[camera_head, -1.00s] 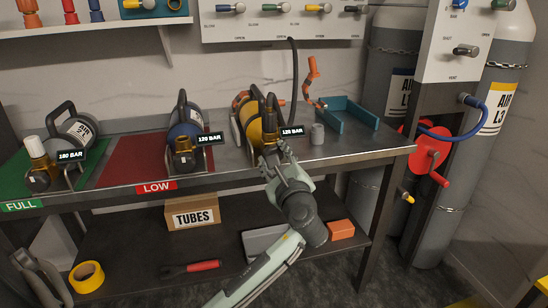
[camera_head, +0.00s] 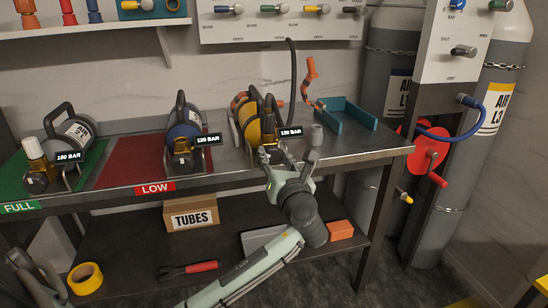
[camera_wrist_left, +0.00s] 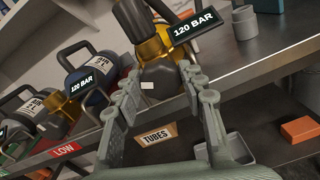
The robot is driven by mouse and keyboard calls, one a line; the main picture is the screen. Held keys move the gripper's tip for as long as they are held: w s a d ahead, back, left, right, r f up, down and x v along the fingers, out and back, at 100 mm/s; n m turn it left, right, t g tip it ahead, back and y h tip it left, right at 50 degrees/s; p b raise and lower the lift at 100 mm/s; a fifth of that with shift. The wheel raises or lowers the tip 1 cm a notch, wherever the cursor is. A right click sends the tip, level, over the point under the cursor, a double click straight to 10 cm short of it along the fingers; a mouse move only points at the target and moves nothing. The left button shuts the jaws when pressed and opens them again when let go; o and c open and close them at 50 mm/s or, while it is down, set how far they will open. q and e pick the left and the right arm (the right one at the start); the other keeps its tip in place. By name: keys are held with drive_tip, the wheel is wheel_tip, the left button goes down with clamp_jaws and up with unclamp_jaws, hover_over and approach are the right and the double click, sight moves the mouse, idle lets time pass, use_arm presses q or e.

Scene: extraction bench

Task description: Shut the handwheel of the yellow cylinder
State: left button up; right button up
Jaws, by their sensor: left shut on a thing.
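The yellow cylinder (camera_head: 251,131) lies on the bench with its brass valve towards me, beside a 120 BAR tag (camera_head: 291,132). My left gripper (camera_head: 290,166) is at the front of this valve. In the left wrist view the black handwheel (camera_wrist_left: 163,78) sits below the brass valve body (camera_wrist_left: 152,47). The gripper partly hides the handwheel in the head view.
A blue cylinder (camera_head: 184,128) and a grey cylinder (camera_head: 75,133) lie to the left. A small grey cup (camera_head: 317,134) and an open teal tray (camera_head: 350,116) stand close on the right. The lower shelf holds a TUBES box (camera_head: 192,214).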

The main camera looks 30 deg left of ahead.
use_arm(q)
drive_tip(key=m, duration=0.6)
drive_tip(key=shift+w, duration=0.1)
drive_tip(key=m, duration=0.4)
drive_tip(key=shift+m, duration=1.3)
drive_tip(key=shift+d+f, duration=0.1)
drive_tip(key=shift+f, duration=0.05)
drive_tip(key=o, duration=1.2)
drive_tip(key=shift+c, duration=0.2)
